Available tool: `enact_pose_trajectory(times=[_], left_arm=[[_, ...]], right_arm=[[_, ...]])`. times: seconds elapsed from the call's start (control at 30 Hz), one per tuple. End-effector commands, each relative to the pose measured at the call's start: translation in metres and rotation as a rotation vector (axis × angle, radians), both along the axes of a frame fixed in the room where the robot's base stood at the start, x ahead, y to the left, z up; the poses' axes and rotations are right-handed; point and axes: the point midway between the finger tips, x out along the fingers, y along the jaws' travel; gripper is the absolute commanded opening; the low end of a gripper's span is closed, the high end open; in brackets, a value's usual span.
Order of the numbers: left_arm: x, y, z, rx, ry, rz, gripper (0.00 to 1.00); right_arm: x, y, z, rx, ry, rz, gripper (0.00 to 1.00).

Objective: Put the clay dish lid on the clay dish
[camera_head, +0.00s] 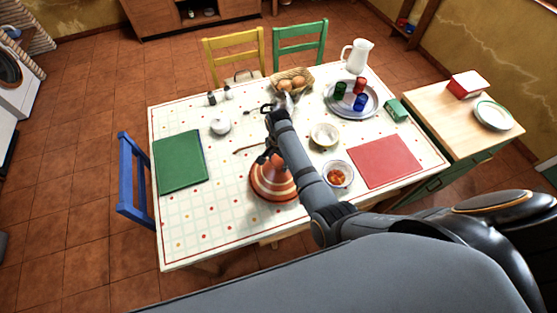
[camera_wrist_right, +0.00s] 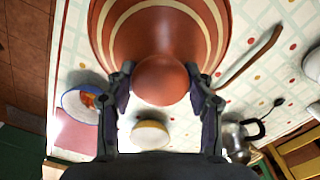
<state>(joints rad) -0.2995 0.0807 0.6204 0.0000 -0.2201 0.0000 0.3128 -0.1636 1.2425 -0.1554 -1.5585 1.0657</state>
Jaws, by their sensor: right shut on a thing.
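The clay dish lid (camera_head: 262,185) is an orange-brown cone with cream stripes and a round knob. It shows near the front middle of the table in the head view and fills the top of the right wrist view (camera_wrist_right: 117,25). My right gripper (camera_head: 267,156) is above it, with its fingers on both sides of the knob (camera_wrist_right: 160,80), shut on it. I cannot make out the clay dish apart from the lid; it may be hidden beneath, and I cannot tell whether the lid touches anything below. My left gripper is not in view.
A bowl of orange food (camera_head: 338,174), a cream bowl (camera_head: 324,135) and a red mat (camera_head: 385,161) lie to the right. A wooden spoon (camera_head: 249,148) lies just behind the lid. A green mat (camera_head: 180,162) is at the left. The table's front left (camera_head: 205,235) is clear.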

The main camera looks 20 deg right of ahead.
Motion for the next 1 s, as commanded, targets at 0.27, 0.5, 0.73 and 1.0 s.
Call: enact_pose_trajectory(times=[0.27,0.5,0.73,1.0], left_arm=[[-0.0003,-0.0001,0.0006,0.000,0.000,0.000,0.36],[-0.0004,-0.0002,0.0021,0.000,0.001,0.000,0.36],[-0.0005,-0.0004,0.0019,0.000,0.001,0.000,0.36],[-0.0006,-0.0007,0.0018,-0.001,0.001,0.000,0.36]], right_arm=[[0.0007,0.0001,0.0002,0.000,-0.001,0.000,0.00],[0.0007,0.0001,-0.0040,0.000,-0.001,0.000,0.00],[0.0008,0.0001,-0.0049,0.000,-0.002,0.000,0.00],[0.0005,0.0002,-0.0051,0.000,-0.001,0.000,0.75]])
